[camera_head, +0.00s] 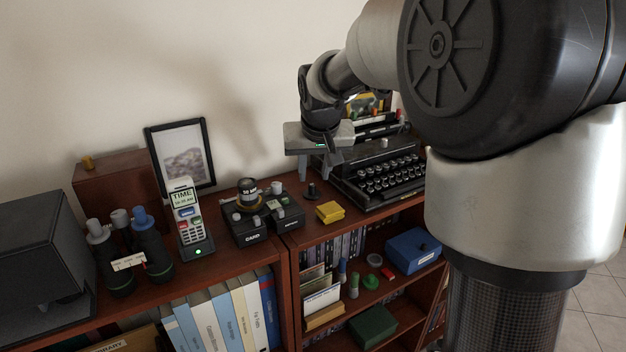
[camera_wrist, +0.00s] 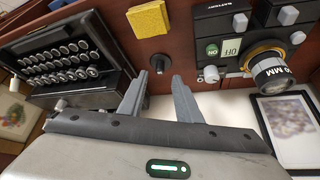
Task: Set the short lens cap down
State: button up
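A small dark piece with a round base and a narrower top, which looks like the short lens cap (camera_head: 312,191), stands on the wooden shelf top (camera_head: 291,209). It also shows in the wrist view (camera_wrist: 159,63), just beyond and between my fingertips. My gripper (camera_head: 315,178) is above it, pointing down. In the wrist view my gripper (camera_wrist: 159,78) has its two fingers spread, with a clear gap and nothing seen clamped between them. Whether the fingertips touch the cap is hard to tell.
A yellow block (camera_head: 330,212) lies in front of the cap. A black camera (camera_head: 247,227) with a 50 MM lens (camera_wrist: 270,72) stands to the left in the head view. A black typewriter (camera_head: 385,180) is close on the right. The wall is behind.

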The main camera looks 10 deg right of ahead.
jog(key=s+r, duration=0.3)
jog(key=s, duration=0.6)
jog(key=s+r, duration=0.3)
jog(key=s, duration=0.7)
jog(key=s+f+n, duration=0.1)
jog(key=s+f, duration=0.3)
jog(key=s, duration=0.7)
jog(key=shift+s+f+y, duration=0.25)
jog(key=shift+s+y, duration=0.05)
jog(key=shift+s, duration=0.05)
